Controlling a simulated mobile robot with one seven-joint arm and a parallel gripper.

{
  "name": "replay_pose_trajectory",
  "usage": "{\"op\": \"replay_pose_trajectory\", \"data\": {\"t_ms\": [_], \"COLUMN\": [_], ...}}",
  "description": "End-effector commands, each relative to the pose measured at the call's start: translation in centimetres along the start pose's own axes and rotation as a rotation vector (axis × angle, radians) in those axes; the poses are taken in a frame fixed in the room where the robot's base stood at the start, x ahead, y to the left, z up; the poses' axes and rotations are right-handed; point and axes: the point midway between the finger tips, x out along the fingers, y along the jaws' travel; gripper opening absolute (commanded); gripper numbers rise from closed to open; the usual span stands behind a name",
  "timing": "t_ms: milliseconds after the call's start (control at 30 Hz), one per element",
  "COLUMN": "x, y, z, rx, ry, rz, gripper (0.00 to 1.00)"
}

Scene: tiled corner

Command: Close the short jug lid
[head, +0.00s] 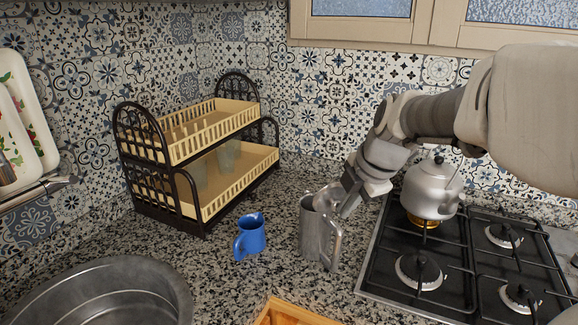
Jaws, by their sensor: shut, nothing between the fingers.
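A grey metal jug (314,232) stands upright on the granite counter, its handle on the right side. Its lid (323,197) shows at the top and looks raised and tilted; its exact angle is hard to tell. My gripper (346,206) points down from the upper right, shut and empty, at the right side of the lid. I cannot tell whether it touches the lid. A smaller blue jug (250,236) stands to the left of the metal jug, apart from it; no lid is clear on it.
A two-tier dish rack (165,205) stands at the back left. A gas stove (378,262) with a kettle (431,187) is on the right. A round metal basin (165,285) is at front left, and a wooden item (290,315) at the front edge.

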Motion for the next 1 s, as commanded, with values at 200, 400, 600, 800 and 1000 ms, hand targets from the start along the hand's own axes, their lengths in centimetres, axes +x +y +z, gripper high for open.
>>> {"op": "replay_pose_trajectory", "data": {"t_ms": [200, 400, 600, 800, 1000], "x": [0.0, -0.3, -0.3, -0.4, -0.6], "y": [0.0, 0.3, 0.5, 0.7, 1.1], "z": [0.0, 0.0, 0.0, 0.0, 0.0], "rx": [0.000, 0.000, -0.001, 0.000, 0.000], "ry": [0.000, 0.001, 0.001, 0.000, 0.001], "rz": [-0.001, -0.022, -0.054, -0.078, -0.107], "gripper": [0.00, 0.00, 0.00, 0.00, 0.00]}}
